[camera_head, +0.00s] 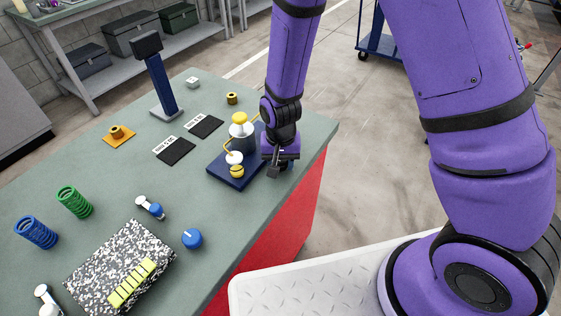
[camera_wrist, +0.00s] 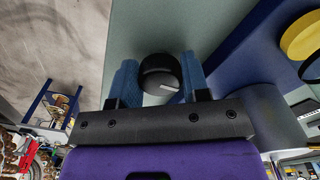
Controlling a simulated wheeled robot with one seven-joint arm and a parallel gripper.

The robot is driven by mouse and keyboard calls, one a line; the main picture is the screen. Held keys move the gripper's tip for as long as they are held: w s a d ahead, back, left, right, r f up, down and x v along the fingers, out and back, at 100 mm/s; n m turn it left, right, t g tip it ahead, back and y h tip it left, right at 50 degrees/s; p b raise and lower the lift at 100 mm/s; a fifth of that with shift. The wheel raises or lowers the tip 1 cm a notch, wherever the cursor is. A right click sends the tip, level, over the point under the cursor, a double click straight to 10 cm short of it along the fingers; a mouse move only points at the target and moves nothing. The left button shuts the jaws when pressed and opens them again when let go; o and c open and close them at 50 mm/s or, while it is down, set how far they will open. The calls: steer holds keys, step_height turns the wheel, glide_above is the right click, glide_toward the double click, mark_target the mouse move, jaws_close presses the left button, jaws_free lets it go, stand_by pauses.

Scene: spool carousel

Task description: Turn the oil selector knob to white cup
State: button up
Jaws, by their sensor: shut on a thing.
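The oil dispenser stands on a blue base (camera_head: 222,176) near the table's right edge, with a grey cylinder (camera_head: 241,138) and a yellow top. A white cup (camera_head: 234,157) and a yellow cup (camera_head: 237,171) are on the base in front of it. My gripper (camera_head: 274,172) is at the right side of the base. In the wrist view, a black round knob (camera_wrist: 160,73) with a white pointer mark lies between its two blue fingers, which are shut on it. The mark points to the lower right in that view. In the head view my gripper hides the knob.
Black pads with white labels (camera_head: 175,151) lie left of the dispenser, with a blue stand (camera_head: 162,85) behind. Nearer are a blue dial (camera_head: 192,238), a speckled block (camera_head: 97,262) and green (camera_head: 74,201) and blue (camera_head: 36,232) springs. Bare tabletop surrounds the base's left side.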

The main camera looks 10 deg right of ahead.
steer(key=n, duration=0.4)
steer(key=shift+n, duration=2.5)
steer(key=o, duration=0.6)
steer(key=shift+r, duration=0.15)
step_height(320, 180, up, 10)
steer(key=shift+r, duration=0.25)
steer(key=shift+d, duration=0.1)
